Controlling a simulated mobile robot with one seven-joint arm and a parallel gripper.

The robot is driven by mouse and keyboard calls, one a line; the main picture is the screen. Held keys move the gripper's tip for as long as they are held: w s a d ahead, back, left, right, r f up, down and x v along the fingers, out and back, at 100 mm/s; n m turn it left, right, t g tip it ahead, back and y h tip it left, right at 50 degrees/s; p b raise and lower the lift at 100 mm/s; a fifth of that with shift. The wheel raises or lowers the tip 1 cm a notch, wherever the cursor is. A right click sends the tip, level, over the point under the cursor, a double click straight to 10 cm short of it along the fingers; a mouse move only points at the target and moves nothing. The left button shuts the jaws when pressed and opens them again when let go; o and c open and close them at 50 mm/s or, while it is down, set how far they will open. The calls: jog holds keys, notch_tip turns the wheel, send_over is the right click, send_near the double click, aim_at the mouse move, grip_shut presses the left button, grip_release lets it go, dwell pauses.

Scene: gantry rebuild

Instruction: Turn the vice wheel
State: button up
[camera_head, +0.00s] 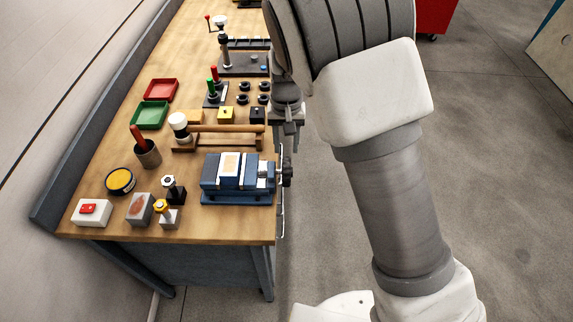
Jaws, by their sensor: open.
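The blue vice (211,172) sits on the wooden workbench, near its front right corner. A pale block with an orange mark lies on top of it. The dark vice wheel (287,173) is on the vice's right end and juts past the bench's right edge. It is small and seen edge-on, so its angle cannot be told. My gripper (288,140) points down just above and behind the wheel, beside the bench edge. It is open. A gap shows between it and the wheel, and its fingertips are hard to make out.
A wooden mallet (228,129) lies on a rack behind the vice. Two small valves (168,213) stand left of it. Red (161,83) and green (137,120) trays and other fixtures fill the bench (102,178).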

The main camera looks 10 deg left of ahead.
aim_at(287, 163)
notch_tip(287, 163, down, 10)
jog(key=shift+r+p, duration=0.2)
jog(key=shift+p, duration=0.25)
grip_shut()
